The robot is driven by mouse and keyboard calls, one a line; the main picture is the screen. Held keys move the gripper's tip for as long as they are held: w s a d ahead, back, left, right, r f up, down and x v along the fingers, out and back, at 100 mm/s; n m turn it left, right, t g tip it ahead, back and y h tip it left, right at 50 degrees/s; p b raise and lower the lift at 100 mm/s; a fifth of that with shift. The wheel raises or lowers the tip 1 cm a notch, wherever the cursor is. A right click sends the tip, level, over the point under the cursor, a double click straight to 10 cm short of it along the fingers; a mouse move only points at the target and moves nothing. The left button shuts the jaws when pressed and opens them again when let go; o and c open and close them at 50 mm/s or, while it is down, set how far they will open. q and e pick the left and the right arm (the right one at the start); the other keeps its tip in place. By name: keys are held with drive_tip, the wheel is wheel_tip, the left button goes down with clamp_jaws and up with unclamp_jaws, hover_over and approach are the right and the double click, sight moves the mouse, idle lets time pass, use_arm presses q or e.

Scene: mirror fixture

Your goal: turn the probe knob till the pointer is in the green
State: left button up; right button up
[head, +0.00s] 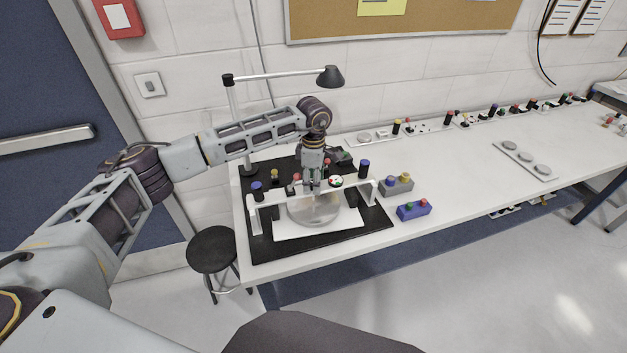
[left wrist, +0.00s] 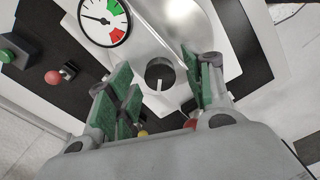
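The probe knob (left wrist: 160,73) is round and black with a white line, on a pale mount in the left wrist view. I cannot make it out in the head view. The dial gauge (left wrist: 103,20) beside it has a white face with green and red bands. Its black pointer lies in the white part, away from the green. The gauge also shows in the head view (head: 336,181). My left gripper (head: 312,184) is over the fixture, with its green-padded fingers (left wrist: 157,82) apart on either side of the knob. Contact is not visible. My right gripper is not in view.
The white fixture frame (head: 254,217) with a round mirror (head: 315,209) stands on a black mat (head: 270,246). A desk lamp (head: 331,76) is behind it. A blue button box (head: 413,210) and a grey one (head: 396,185) are to the right. Much of the table's right part is clear.

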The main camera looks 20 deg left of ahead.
use_arm(q)
drive_tip(key=shift+r, duration=0.65)
wheel_tip(320, 180, up, 11)
drive_tip(key=shift+f, duration=0.15)
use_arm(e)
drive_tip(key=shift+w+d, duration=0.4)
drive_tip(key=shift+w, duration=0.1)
use_arm(q)
drive_tip(key=shift+f, duration=0.15)
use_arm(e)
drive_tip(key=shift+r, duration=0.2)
